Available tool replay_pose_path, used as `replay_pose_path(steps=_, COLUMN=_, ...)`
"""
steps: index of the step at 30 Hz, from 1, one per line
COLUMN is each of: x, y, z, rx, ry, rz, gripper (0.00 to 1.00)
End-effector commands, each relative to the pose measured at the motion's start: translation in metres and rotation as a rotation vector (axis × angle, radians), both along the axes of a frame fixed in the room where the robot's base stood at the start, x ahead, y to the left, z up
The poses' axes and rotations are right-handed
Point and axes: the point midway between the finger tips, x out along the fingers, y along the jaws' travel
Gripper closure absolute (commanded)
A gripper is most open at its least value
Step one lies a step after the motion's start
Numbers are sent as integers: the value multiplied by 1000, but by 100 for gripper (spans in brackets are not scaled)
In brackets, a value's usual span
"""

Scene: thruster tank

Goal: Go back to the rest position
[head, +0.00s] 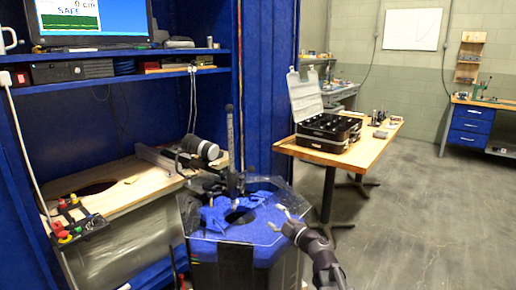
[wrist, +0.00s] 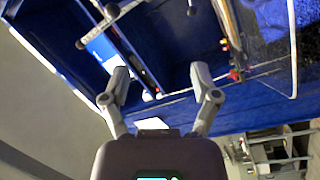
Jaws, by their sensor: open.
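My gripper (head: 282,220) is at the right side of the tank's blue top (head: 262,232) in the head view, with my arm coming up from the lower right. In the wrist view my gripper (wrist: 165,82) has its two fingers spread apart with nothing between them. The tank is a dark, many-sided body with a blue top, a round dark hole and a thruster rig (head: 228,180) standing on it. I cannot tell whether a fingertip touches the tank's edge.
A wooden table (head: 375,145) with an open black case (head: 328,132) stands behind to the right. A wooden bench (head: 125,195) with a red-and-yellow control box (head: 72,218) is at left, below a shelf with a monitor (head: 92,20). Grey floor (head: 420,220) at right is clear.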

Motion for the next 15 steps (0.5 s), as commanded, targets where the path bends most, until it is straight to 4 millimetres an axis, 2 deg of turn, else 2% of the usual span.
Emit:
replay_pose_path(steps=5, x=10, y=-21, z=6, rx=64, ry=7, rz=-132, gripper=22)
replay_pose_path(steps=10, x=20, y=-54, z=8, rx=153, ry=40, rz=-325, gripper=22)
replay_pose_path(steps=15, x=25, y=-90, z=0, rx=243, ry=110, rz=-526, gripper=22)
